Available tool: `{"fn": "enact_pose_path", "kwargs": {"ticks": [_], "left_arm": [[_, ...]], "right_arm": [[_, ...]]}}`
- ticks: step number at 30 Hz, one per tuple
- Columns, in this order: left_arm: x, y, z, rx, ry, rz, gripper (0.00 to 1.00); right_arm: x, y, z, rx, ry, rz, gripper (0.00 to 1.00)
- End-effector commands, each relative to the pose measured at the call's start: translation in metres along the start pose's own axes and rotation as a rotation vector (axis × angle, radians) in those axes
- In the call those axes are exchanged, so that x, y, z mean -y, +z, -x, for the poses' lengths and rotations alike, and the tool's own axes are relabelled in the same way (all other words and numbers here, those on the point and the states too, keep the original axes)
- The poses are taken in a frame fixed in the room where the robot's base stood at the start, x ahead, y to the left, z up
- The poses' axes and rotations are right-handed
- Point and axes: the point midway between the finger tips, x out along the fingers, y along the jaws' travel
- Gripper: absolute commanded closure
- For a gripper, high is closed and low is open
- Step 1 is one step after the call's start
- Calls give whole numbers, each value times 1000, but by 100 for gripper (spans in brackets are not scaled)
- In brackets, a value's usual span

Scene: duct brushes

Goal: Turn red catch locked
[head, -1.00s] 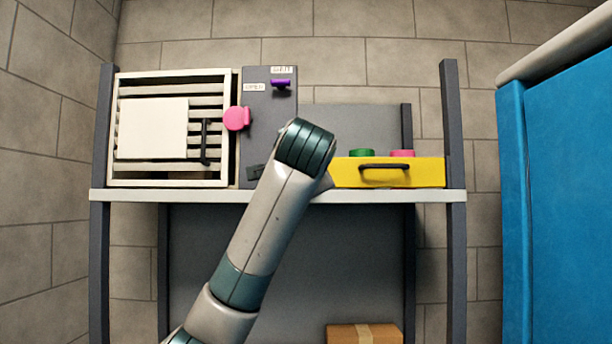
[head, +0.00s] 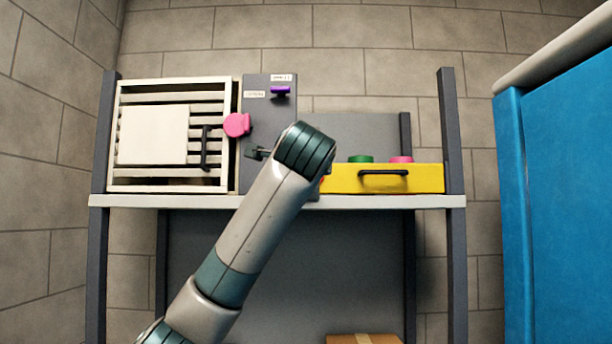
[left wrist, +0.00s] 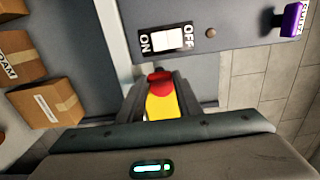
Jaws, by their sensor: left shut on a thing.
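The red catch (left wrist: 158,77) shows in the left wrist view between the fingertips of my left gripper (left wrist: 158,88), which is shut on it. The catch's exact angle is hard to read there because the fingers cover its sides. Yellow shows between the fingers just below it; this looks like the yellow drawer (head: 350,182), which sits on the right part of the shelf. In the head view my forearm and wrist hide the gripper and nearly all of the catch; only a red sliver (head: 322,181) shows at the drawer's left end. My right gripper is in neither view.
A grey panel with an ON/OFF switch (left wrist: 165,38) and a purple knob (head: 280,91) stands left of the drawer. A slatted vent with a pink catch (head: 236,125) is further left. Cardboard boxes (left wrist: 47,100) lie below. A blue block (head: 560,190) stands at right.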

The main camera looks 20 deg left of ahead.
Motion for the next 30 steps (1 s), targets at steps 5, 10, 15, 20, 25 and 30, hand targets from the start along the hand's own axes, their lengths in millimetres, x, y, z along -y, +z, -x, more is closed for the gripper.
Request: {"fn": "enact_pose_path", "kwargs": {"ticks": [5, 10, 15, 20, 25, 30], "left_arm": [[-1, -1, 0, -1, 2, -3, 91], [-1, -1, 0, -1, 2, -2, 50], [-1, 0, 0, -1, 1, -1, 50], [-1, 0, 2, -1, 0, 0, 50], [-2, -1, 12, -2, -1, 1, 50], [-4, -1, 36, -3, -3, 0, 50]], "right_arm": [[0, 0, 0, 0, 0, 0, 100], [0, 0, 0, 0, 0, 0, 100], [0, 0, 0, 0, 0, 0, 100], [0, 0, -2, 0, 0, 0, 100], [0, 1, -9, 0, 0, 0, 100], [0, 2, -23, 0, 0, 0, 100]]}}
